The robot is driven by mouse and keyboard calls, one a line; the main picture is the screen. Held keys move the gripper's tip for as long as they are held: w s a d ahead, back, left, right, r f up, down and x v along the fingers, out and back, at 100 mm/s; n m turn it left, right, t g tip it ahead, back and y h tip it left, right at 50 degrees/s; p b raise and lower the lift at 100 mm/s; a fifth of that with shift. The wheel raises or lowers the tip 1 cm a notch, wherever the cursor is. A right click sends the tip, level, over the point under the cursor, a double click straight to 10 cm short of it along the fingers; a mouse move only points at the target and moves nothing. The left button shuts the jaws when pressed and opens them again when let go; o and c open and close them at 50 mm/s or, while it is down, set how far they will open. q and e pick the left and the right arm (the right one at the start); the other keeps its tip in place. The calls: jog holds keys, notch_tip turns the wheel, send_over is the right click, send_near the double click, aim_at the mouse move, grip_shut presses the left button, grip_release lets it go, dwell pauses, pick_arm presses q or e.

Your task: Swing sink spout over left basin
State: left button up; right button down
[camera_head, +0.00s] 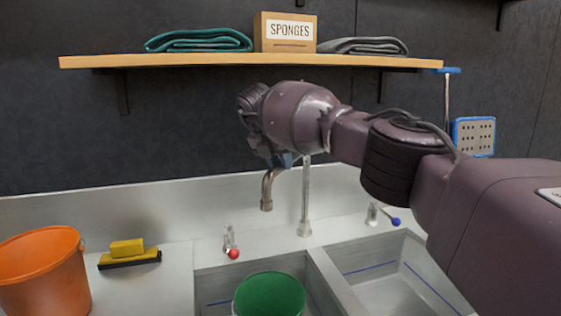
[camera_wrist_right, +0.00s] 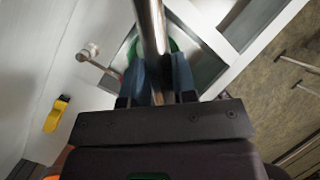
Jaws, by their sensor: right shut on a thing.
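The metal sink spout (camera_head: 268,188) rises from its post (camera_head: 305,205) behind the divider between the basins. Its downturned end hangs to the left of the post, on the left basin's side. My right gripper (camera_head: 284,160) is at the top of the spout, partly hidden by its own wrist. In the wrist view the spout's tube (camera_wrist_right: 150,28) runs between the blue fingers of the right gripper (camera_wrist_right: 160,75), which is shut on it. The left basin (camera_head: 215,285) holds a green bucket (camera_head: 270,293). My left gripper is not in view.
The right basin (camera_head: 385,290) looks empty. A red-tipped tap (camera_head: 231,245) and a blue-tipped tap (camera_head: 385,216) flank the post. A wooden shelf (camera_head: 200,60) crosses above.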

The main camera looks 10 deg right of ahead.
jog(key=shift+r, duration=0.15)
jog(key=c, duration=1.3)
grip_release()
jog(key=shift+c, duration=0.2)
jog(key=o, duration=0.4)
jog(key=shift+w+a, duration=0.1)
jog(key=shift+a, duration=0.05)
jog(key=shift+v, duration=3.65)
